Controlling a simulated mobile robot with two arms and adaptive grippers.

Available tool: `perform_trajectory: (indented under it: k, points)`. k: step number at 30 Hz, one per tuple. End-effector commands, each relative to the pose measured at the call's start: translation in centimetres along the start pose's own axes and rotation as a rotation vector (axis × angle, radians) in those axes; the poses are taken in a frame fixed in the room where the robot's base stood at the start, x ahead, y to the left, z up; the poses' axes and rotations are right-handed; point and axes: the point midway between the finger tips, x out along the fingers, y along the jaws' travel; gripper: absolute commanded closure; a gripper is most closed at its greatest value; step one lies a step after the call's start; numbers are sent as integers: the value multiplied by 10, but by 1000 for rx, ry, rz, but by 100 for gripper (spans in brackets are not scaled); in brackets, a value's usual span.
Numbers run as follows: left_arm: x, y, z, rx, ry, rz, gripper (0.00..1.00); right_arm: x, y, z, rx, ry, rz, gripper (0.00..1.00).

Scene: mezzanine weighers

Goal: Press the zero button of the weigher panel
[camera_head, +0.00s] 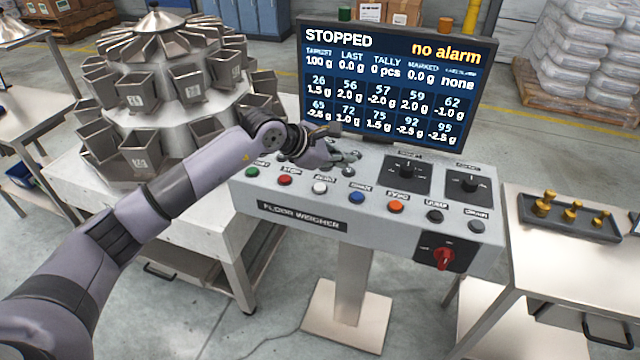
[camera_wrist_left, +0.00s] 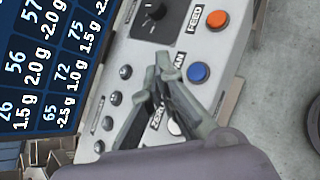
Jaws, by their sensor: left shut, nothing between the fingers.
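The weigher panel (camera_head: 300,215) is a grey console with a row of coloured buttons. The white zero button (camera_head: 320,188) sits between the red stop button (camera_head: 285,180) and the blue button (camera_head: 356,197). My left gripper (camera_head: 350,157) is shut and empty, over the panel behind the white and blue buttons. In the left wrist view its closed fingers (camera_wrist_left: 167,66) lie across the panel beside the "ZERO" label. They partly cover the white button (camera_wrist_left: 175,127) there. Whether the fingers touch the panel cannot be told. My right gripper is not in view.
The screen (camera_head: 390,85) above the panel reads "STOPPED" and "no alarm". Two black dials (camera_head: 407,171) and a red switch (camera_head: 443,258) are on the panel. A multihead weigher (camera_head: 150,90) stands left. A bench with a tray of brass weights (camera_head: 570,222) stands right.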

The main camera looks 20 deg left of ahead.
Motion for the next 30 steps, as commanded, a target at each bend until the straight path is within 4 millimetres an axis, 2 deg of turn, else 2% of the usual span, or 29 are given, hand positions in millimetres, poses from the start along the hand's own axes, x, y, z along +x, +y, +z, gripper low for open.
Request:
perform_trajectory:
  k: [1, 3, 7, 21, 30]
  points:
    - [-8, 15, -8, 58, 67, 31, 100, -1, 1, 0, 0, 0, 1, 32]
    - [-17, 29, -18, 110, 135, 60, 100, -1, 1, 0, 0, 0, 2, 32]
    - [-25, 42, -26, 152, 194, 85, 100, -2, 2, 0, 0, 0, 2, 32]
    - [-23, 41, -28, 154, 199, 87, 100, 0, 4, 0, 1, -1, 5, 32]
    - [-7, 31, -48, 154, 199, 86, 100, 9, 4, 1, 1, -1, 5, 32]
